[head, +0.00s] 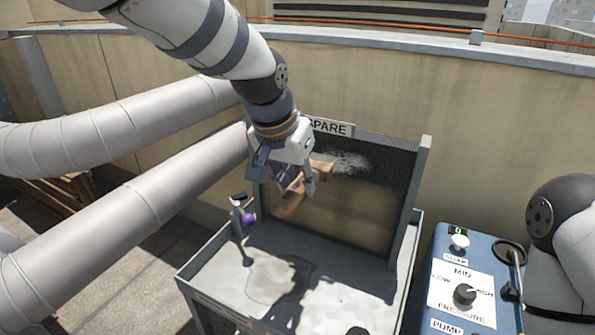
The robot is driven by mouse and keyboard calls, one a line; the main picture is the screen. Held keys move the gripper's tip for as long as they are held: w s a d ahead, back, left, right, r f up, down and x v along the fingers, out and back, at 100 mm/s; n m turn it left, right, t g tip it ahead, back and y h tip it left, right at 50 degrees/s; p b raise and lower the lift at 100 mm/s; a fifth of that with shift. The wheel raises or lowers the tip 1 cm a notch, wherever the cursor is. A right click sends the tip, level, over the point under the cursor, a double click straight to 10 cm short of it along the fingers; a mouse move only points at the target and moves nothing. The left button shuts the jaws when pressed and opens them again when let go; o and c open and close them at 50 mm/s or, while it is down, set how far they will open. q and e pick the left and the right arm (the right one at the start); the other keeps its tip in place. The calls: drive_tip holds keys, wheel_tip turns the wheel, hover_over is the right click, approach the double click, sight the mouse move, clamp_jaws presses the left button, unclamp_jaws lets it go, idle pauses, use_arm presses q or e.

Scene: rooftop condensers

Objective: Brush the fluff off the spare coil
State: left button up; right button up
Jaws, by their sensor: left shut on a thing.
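The spare coil (365,205) is a dark finned panel in a grey frame, standing upright in a pale tray (205,270). A sign ending in "PARE" (331,127) is at its top, partly covered by my arm. A whitish fluffy patch (350,162) shows on the upper fins, and the lower fins look brownish. My left gripper (287,182) is in front of the coil's left part, shut on a tan wooden brush (290,206). The brush is mostly hidden by the fingers; I cannot tell whether its bristles touch the fins. My right gripper is out of view.
A small stand with a purple piece (248,218) is at the tray's left. A blue control box (452,272) with a pressure knob (465,293) stands right of the tray. Large white pipes (120,225) run along the left. A tan wall (500,140) is behind.

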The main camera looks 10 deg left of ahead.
use_arm(q)
drive_tip(key=shift+f, duration=0.95)
drive_tip(key=shift+r, duration=2.25)
drive_tip(key=shift+f, duration=2.25)
drive_tip(key=shift+r, duration=2.2)
drive_tip(key=shift+f, duration=2.15)
drive_tip(key=shift+r, duration=2.15)
drive_tip(key=shift+s, duration=0.1)
drive_tip(key=shift+s, duration=0.1)
